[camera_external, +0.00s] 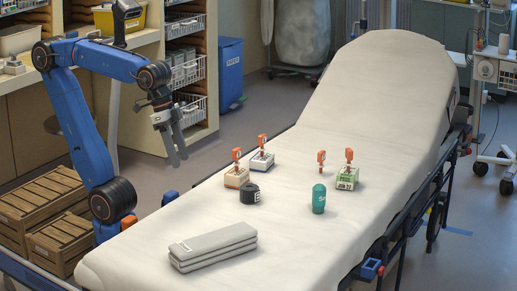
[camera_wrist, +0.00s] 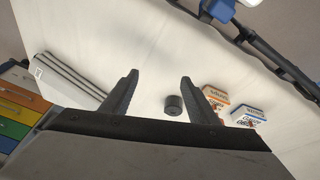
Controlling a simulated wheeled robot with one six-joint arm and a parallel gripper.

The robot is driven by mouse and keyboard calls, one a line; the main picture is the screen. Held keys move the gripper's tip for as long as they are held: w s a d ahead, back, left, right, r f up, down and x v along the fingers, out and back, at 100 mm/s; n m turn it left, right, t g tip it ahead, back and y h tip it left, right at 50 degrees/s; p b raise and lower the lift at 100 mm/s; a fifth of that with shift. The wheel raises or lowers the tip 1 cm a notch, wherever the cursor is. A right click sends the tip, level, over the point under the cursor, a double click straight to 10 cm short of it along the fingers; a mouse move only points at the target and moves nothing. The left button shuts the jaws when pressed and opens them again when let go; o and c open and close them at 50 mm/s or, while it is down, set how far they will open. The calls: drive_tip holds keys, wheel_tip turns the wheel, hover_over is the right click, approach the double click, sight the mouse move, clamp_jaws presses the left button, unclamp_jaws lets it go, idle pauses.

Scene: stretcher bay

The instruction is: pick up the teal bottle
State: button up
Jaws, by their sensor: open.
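The teal bottle (camera_external: 319,199) stands upright on the white stretcher sheet, right of the middle in the external view. It has a rounded top and pale lettering on its side. I cannot make it out in the wrist view. My gripper (camera_external: 178,160) is in the air near the stretcher's left side, well to the left of the bottle. The wrist view shows its two dark fingers apart (camera_wrist: 160,76), with only the pale sheet between their tips.
A black cylinder (camera_external: 250,194) (camera_wrist: 174,105) stands left of the bottle, near a tan box (camera_external: 237,178) and a white-and-blue box (camera_external: 261,162). A green box (camera_external: 347,178) is close behind the bottle. Folded grey cloths (camera_external: 213,246) lie in front. Sheet around the bottle's front is clear.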

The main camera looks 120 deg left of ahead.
drive_tip(key=w+a+r+n+g, duration=0.1)
drive_tip(key=w+r+n, duration=0.15)
drive_tip(key=w, duration=0.25)
drive_tip(key=w+a+r+n, duration=0.1)
drive_tip(key=w+a+r, duration=0.15)
drive_tip(key=w, duration=0.25)
drive_tip(key=n+g, duration=0.3)
drive_tip(key=n, duration=0.9)
hover_over(319, 200)
drive_tip(key=s+a, duration=0.1)
drive_tip(key=a, duration=0.1)
wheel_tip(319, 200, down, 12)
drive_tip(key=shift+a+r, duration=0.1)
drive_tip(key=shift+r, duration=0.05)
drive_tip(key=shift+d+f, duration=0.15)
drive_tip(key=shift+f, duration=1.25)
drive_tip(key=shift+d+f, duration=0.1)
drive_tip(key=shift+f, duration=1.25)
drive_tip(key=shift+c, duration=0.2)
drive_tip(key=c, duration=1.1)
